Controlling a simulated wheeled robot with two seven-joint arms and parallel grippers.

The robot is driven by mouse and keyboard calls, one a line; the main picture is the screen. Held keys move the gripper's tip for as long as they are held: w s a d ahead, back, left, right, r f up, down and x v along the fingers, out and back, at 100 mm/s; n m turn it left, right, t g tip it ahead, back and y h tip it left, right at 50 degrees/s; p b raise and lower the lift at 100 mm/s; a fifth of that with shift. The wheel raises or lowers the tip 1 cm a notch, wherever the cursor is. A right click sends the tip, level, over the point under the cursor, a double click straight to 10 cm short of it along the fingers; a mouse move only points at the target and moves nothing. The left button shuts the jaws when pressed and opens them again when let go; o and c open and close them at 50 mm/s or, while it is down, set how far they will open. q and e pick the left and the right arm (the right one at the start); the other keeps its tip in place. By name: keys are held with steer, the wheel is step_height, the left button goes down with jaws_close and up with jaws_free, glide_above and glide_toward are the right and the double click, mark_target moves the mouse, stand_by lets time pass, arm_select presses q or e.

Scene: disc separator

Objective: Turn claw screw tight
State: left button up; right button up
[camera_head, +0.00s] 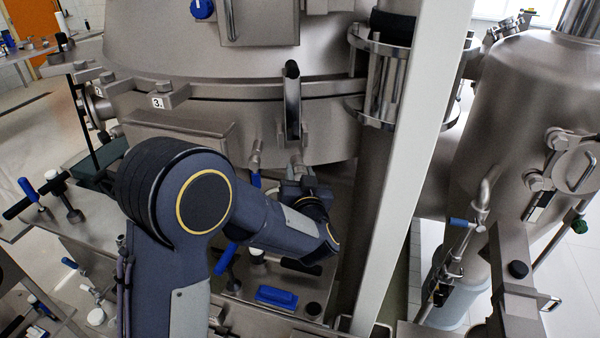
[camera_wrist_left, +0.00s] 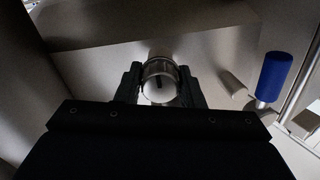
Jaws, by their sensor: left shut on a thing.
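In the head view my left gripper (camera_head: 299,183) is just under the rim of the big steel vessel, below a tall lever-like clamp (camera_head: 292,102). My own wrist partly hides the gripper there, and I cannot make out the screw's threads or how far in it sits. My right gripper is not in view.
The large steel vessel (camera_head: 235,60) fills the upper middle. A pale upright post (camera_head: 415,170) stands to the right of my left arm. A blue-handled part (camera_wrist_left: 274,76) is close to the right of the gripper. A steel tank (camera_head: 520,120) stands at the right.

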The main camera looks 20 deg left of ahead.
arm_select(q)
steer(key=shift+f, duration=0.15)
steer(key=o, duration=1)
steer(key=shift+s, duration=0.1)
steer(key=b+v, duration=0.2)
steer(key=v, duration=0.5)
steer(key=shift+s+d, duration=0.15)
steer(key=shift+s, duration=0.2)
